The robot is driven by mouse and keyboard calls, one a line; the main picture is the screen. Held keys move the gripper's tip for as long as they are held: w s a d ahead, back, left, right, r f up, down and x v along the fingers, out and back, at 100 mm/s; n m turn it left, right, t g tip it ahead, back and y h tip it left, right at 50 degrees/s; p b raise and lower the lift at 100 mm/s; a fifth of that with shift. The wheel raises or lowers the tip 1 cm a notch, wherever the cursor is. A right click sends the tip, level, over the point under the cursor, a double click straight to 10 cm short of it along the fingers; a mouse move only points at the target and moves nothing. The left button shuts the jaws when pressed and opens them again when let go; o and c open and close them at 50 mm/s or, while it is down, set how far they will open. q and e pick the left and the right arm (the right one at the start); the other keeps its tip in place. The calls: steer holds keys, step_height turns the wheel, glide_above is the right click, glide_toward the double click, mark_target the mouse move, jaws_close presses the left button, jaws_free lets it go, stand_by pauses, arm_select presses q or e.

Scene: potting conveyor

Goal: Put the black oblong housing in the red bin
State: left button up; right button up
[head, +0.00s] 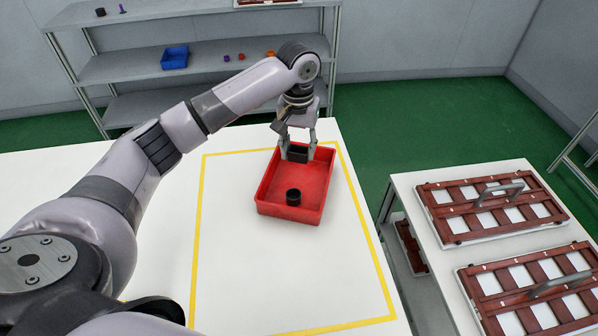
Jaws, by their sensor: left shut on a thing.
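The red bin (281,212) stands on the white table inside a yellow outline. My left gripper (298,150) points down over the far part of the bin. It is shut on the black oblong housing (298,155), which sits between its fingers. I cannot tell whether the housing touches the bin floor. A black round part (293,197) lies in the near part of the bin, apart from the housing. My right gripper is not in view.
The white table (240,270) is clear around the bin. At the right, a side table holds two brown-framed trays with handles (492,200). Behind, a grey shelf (215,70) holds a blue bin (175,58) and several small parts.

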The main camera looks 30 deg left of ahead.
arm_select(q)
step_height(320, 180, down, 5)
steer(key=shift+w+f, duration=0.1)
step_height(320, 180, down, 4)
steer(key=shift+r+p, duration=0.25)
steer(key=shift+p, duration=0.15)
steer(key=shift+f, duration=0.3)
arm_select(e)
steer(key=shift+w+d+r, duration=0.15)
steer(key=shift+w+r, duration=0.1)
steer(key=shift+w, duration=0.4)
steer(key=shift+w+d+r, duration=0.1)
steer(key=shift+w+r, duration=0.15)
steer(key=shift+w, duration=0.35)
arm_select(q)
steer(key=shift+f, duration=0.1)
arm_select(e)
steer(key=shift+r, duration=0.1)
arm_select(q)
steer(key=o, duration=0.9)
steer(key=shift+c, duration=0.2)
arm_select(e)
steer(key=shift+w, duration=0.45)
